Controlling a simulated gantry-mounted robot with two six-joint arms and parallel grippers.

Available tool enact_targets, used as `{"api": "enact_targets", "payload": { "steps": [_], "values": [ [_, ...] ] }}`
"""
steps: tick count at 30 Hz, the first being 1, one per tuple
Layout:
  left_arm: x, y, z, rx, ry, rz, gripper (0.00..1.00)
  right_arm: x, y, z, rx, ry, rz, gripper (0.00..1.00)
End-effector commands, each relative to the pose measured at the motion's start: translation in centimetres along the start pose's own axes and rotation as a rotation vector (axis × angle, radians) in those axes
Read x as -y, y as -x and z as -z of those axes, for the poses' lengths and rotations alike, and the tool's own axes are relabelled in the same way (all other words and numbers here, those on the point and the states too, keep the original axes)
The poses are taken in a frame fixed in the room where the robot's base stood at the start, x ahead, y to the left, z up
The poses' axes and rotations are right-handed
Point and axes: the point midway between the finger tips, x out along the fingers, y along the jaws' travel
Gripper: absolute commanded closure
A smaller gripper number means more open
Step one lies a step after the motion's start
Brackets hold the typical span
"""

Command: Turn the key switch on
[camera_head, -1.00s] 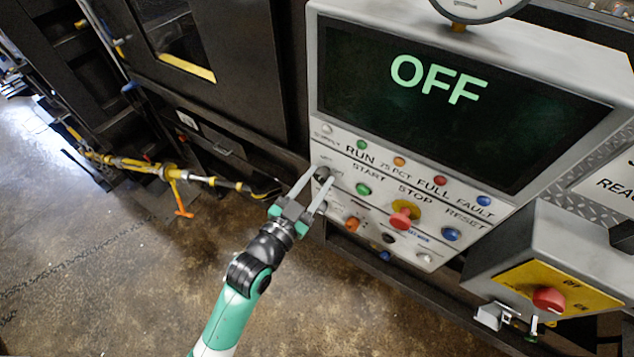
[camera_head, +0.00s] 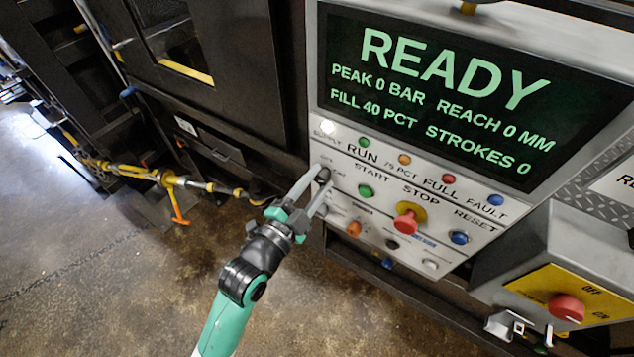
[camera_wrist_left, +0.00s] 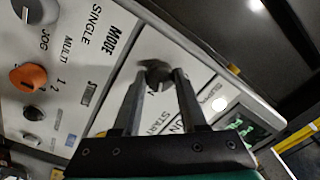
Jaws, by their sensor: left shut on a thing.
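The key switch (camera_head: 323,174) is a small dark knob at the left edge of the control panel (camera_head: 407,218), left of the green START button. My left gripper (camera_head: 317,181) is shut on it, one finger on each side, and partly hides it. In the left wrist view the dark head of the key switch (camera_wrist_left: 158,70) sits between the two fingertips (camera_wrist_left: 160,80). The display (camera_head: 435,90) reads READY, PEAK 0 BAR, FILL 40 PCT, STROKES 0. The white SUPPLY lamp (camera_head: 327,127) is lit. My right gripper is not in view.
Close by are the green START button (camera_head: 366,191), the red STOP button (camera_head: 406,222), the blue RESET button (camera_head: 459,237) and an orange knob (camera_head: 354,228). A grey box with a red rotary switch (camera_head: 566,307) juts out at lower right. The floor left of the panel is open.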

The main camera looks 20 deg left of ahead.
Motion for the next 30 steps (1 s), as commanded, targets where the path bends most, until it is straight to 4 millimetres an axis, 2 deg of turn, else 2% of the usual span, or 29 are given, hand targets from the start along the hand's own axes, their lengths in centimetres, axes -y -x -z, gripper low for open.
{"api": "enact_targets", "payload": {
  "steps": [13, 14, 18, 26, 30],
  "values": [
    [-0.07, 0.0, -0.13, 0.003, -0.012, -0.002, 1.0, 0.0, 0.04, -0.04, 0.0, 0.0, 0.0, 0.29],
    [-0.07, 0.0, -0.13, 0.003, -0.012, -0.002, 0.53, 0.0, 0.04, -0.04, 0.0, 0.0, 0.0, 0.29],
    [-0.05, 0.0, -0.1, 0.002, -0.011, -0.001, 0.28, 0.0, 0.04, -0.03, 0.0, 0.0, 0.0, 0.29],
    [-0.02, 0.02, -0.05, 0.001, -0.01, -0.001, 0.28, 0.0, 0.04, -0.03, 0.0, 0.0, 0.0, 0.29],
    [-0.05, 0.93, -0.09, 0.001, -0.01, 0.0, 0.28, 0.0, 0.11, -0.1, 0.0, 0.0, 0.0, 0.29]
  ]
}}
